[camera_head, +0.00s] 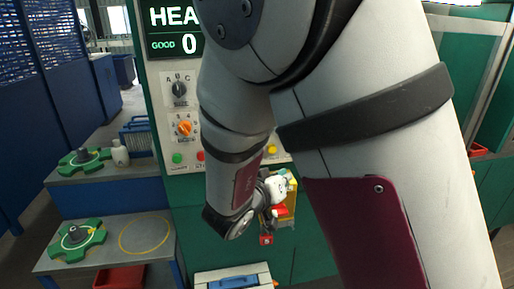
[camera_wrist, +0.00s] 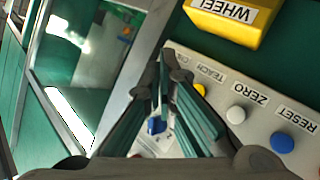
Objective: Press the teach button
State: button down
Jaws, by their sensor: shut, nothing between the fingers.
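The button panel (camera_wrist: 262,104) shows upside down in the wrist view. The TEACH label (camera_wrist: 211,73) is near a yellow button (camera_wrist: 200,90), which my gripper's finger partly covers. My gripper (camera_wrist: 168,66) is shut and empty, its tips close to the left of the yellow button in the picture. I cannot tell whether they touch the panel. In the head view my arm hides much of the panel, and a yellow button (camera_head: 271,149) shows between arm links.
A white ZERO button (camera_wrist: 236,115) and a blue RESET button (camera_wrist: 282,143) sit beside TEACH. A yellow WHEEL box (camera_wrist: 234,20) is above them. The green cabinet (camera_head: 160,60) carries dials; a bench (camera_head: 104,262) with green fixtures stands at left.

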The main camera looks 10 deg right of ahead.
aim_at(272, 149)
jog(key=shift+w, duration=0.15)
jog(key=shift+w+b, duration=1.9)
jog(key=shift+w, duration=2.4)
jog(key=shift+w, duration=0.1)
jog(key=shift+w+p, duration=0.3)
jog(key=shift+p, duration=0.05)
jog(key=shift+w, duration=0.5)
jog(key=shift+s, duration=0.15)
jog(key=shift+s+p, duration=0.75)
jog(key=shift+p, duration=0.15)
